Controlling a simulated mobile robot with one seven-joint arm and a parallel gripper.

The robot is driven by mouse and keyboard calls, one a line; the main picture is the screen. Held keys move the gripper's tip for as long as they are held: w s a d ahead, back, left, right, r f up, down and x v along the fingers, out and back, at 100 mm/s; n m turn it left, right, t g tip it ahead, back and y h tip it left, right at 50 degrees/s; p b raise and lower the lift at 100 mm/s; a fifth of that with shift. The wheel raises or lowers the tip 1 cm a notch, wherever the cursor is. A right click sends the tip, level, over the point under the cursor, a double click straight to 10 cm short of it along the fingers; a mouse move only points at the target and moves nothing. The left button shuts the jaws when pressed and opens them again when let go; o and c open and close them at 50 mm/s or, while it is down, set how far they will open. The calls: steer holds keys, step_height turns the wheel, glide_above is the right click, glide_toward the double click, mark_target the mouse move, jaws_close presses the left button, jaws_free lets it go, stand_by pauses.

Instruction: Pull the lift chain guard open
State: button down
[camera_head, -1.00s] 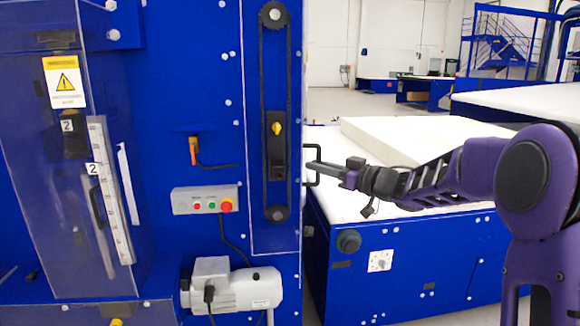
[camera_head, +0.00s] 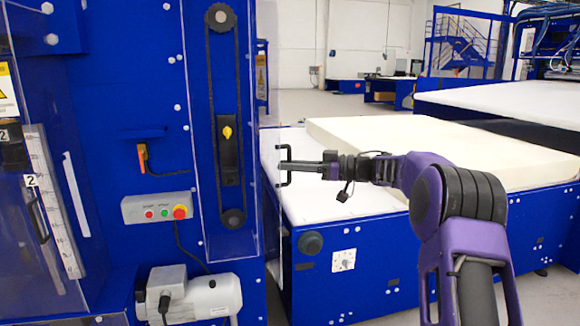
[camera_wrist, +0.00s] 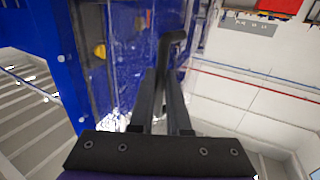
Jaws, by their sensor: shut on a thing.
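The lift chain guard (camera_head: 267,190) is a clear panel in front of the black chain loop on the blue machine column. Its right edge stands out past the column, and the clear pane shows against the white bed behind. A black bar handle (camera_head: 284,153) is fixed at that edge. My gripper (camera_head: 299,166) reaches in from the right and is shut on the handle. In the wrist view, the dark fingers (camera_wrist: 165,98) close around the handle (camera_wrist: 169,48), whose bent upper end shows beyond them. The gripped part is partly hidden by the fingers.
A button box (camera_head: 157,207) and grey motor (camera_head: 190,295) are left and below. A white foam block (camera_head: 400,145) lies on the bed behind my arm. Floor shows farther back.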

steer(key=shift+a+r, duration=0.2)
steer(key=shift+r, duration=0.1)
steer(key=c, duration=1.3)
jaws_free()
steer(key=shift+o, duration=0.7)
steer(key=shift+a+f, duration=0.1)
steer(key=shift+f, duration=0.05)
steer(key=v, duration=1.7)
steer(key=shift+d, duration=0.3)
